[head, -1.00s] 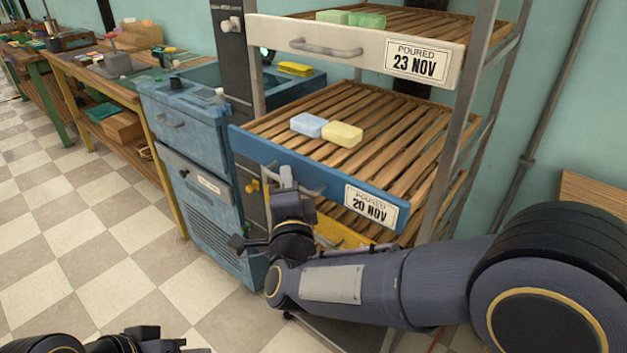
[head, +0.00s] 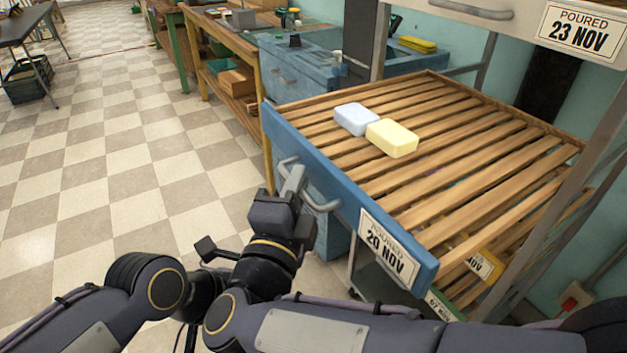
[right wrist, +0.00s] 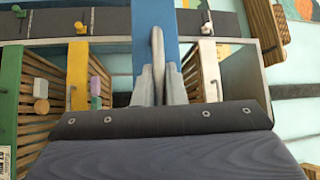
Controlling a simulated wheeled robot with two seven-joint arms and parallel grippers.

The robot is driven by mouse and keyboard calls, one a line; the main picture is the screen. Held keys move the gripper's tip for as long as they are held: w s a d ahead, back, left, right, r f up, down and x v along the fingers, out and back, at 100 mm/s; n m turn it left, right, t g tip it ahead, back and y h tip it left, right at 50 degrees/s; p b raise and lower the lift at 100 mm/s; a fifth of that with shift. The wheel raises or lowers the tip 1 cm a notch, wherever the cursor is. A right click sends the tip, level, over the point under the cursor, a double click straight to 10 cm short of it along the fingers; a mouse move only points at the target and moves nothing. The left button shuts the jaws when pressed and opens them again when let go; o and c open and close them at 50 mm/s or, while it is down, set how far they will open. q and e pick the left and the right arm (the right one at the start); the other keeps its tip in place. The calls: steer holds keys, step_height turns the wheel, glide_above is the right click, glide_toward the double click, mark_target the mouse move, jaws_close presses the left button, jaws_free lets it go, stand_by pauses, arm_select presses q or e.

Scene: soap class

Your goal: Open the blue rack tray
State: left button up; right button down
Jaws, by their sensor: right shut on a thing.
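The blue rack tray (head: 335,185) has a blue front with a "20 NOV" label (head: 388,248) and a wooden slatted bed. It stands well out from the rack. A pale blue soap bar (head: 356,119) and a yellow soap bar (head: 391,138) lie side by side on the slats. My right gripper (head: 292,180) is shut on the tray's grey handle (head: 322,203). In the right wrist view the handle (right wrist: 157,55) stands between the fingers, before the blue front (right wrist: 155,15). My left arm comes in at lower left; its fingers cannot be made out.
A white-fronted tray (head: 470,10) labelled "23 NOV" is above. The rack's grey post (head: 560,215) stands at right. A blue cabinet (head: 300,70) is behind the tray.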

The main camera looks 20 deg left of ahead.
steer(key=shift+s+a+f, duration=0.1)
steer(key=c, duration=1.5)
jaws_free()
